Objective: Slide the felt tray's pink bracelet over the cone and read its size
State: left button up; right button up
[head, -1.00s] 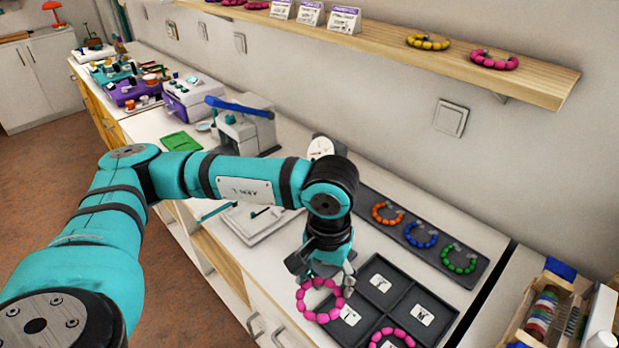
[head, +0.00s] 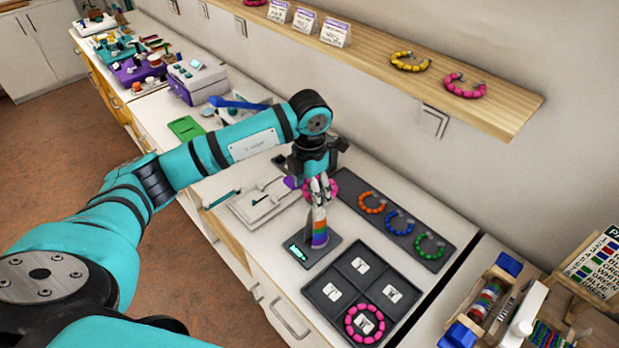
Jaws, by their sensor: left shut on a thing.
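My left gripper (head: 320,190) points down and is shut on a pink bracelet (head: 307,187), which its fingers partly cover. It is right over the top of the cone (head: 319,228), which has rainbow bands and stands on a dark base with a small lit display (head: 297,252). I cannot tell whether the bracelet is around the cone's tip or just above it. The long dark tray (head: 352,181) behind holds an orange, a blue and a green bracelet. A second pink bracelet (head: 351,329) lies in the front compartment of the divided tray (head: 333,268). My right gripper is out of view.
A shelf (head: 505,117) with a yellow and a pink bracelet runs along the wall above. A white board (head: 262,203) lies left of the cone. A bead rack (head: 487,300) stands at the right. Bare counter shows between the cone's base and the front edge.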

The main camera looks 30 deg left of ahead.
pick_arm(q)
jog(key=shift+a+n, duration=0.1)
jog(key=shift+n, duration=0.2)
jog(key=shift+f, duration=0.15)
jog(key=shift+f+b, duration=0.85)
jog(key=shift+f, duration=0.4)
notch_tip(320, 180, down, 8)
jog(key=b, duration=0.6)
jog(key=shift+b, duration=0.3)
jog(key=o, duration=1.3)
jog(key=shift+w+f, duration=0.1)
jog(key=shift+o, duration=0.4)
